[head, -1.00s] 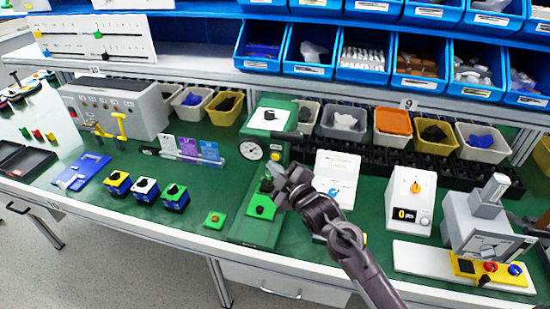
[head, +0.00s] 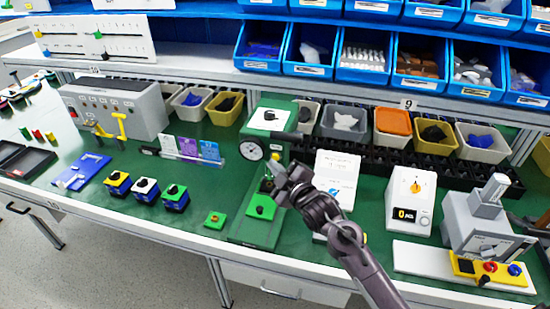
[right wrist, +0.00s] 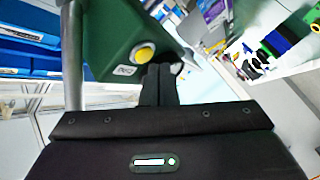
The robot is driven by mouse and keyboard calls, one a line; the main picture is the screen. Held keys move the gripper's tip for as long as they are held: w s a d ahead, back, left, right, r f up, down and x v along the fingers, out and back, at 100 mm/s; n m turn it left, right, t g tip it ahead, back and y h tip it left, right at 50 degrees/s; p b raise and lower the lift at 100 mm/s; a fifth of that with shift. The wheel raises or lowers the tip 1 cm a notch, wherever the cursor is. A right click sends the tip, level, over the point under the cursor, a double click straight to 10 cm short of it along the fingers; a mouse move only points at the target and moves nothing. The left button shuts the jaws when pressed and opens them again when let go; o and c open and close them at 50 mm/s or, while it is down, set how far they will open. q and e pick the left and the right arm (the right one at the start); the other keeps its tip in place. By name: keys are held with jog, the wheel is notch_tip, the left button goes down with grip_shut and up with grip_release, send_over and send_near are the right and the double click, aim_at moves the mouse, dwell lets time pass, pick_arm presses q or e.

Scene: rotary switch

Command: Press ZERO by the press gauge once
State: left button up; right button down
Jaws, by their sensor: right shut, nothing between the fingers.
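The green press (head: 262,215) stands on the table, with a round white gauge (head: 252,151) on its upper body. A yellow button (head: 276,156) is to the right of the gauge. In the right wrist view the yellow button (right wrist: 145,53) is on the green housing, with a small white label beside it, too small to read. My right gripper (head: 272,174) is shut and empty, just below the button. In the right wrist view its fingertips (right wrist: 161,70) are close to the button's edge; I cannot tell whether they touch. My left gripper is not in view.
A small green box with an orange button (head: 215,220) stands left of the press. A white stand with a sheet (head: 337,178) and a white counter box (head: 409,200) are to the right. Blue bins (head: 312,48) hang on the shelf above.

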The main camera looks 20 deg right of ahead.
jog(key=shift+w+d, duration=0.35)
jog(key=shift+w, duration=0.15)
dwell(0.8)
jog(key=shift+s, duration=0.1)
jog(key=shift+s+a+p, duration=0.3)
jog(key=shift+s+a, duration=0.15)
jog(key=shift+s, duration=0.15)
jog(key=s+a, duration=0.1)
jog(key=s+a+p, duration=0.1)
jog(key=s, duration=0.2)
jog(key=shift+s+a+p, duration=0.1)
jog(key=shift+a+p, duration=0.3)
dwell(0.8)
